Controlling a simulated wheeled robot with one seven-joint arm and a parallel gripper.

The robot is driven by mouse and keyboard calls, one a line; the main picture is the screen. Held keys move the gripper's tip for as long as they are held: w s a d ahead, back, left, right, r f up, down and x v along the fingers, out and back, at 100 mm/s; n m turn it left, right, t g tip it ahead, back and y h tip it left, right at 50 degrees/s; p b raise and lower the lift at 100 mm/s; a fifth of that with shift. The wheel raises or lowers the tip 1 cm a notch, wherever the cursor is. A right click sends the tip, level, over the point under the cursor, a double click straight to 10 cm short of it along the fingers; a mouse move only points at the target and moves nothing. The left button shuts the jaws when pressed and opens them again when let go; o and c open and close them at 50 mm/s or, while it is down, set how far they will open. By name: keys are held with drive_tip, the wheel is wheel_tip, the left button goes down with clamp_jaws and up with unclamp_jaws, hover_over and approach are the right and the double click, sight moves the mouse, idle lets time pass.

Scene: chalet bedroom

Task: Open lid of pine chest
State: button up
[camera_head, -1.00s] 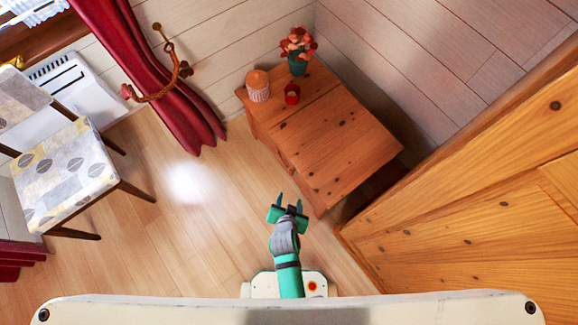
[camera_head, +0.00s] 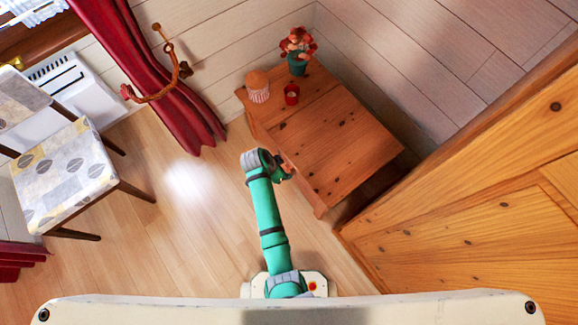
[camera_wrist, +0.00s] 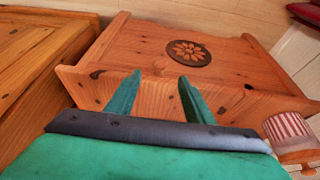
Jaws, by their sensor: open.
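The pine chest (camera_head: 335,130) stands in the corner in the head view, lid down. My gripper (camera_head: 285,168) is at its left front edge, and its fingertips are hard to make out there. In the wrist view the chest's front panel (camera_wrist: 150,38) carries a dark oval flower medallion (camera_wrist: 189,53). A small round wooden knob (camera_wrist: 159,66) sits at the lid's edge. My gripper (camera_wrist: 160,88) is open, its two green fingers over the lid near that edge, one on each side of the knob. I cannot tell whether they touch anything.
A large wooden piece (camera_head: 470,210) is at the right. A chair (camera_head: 65,170) stands left. Floor between is clear.

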sight(289, 171)
drive_tip(key=x, duration=0.9)
clamp_jaws()
drive_tip(key=shift+a+r, duration=0.1)
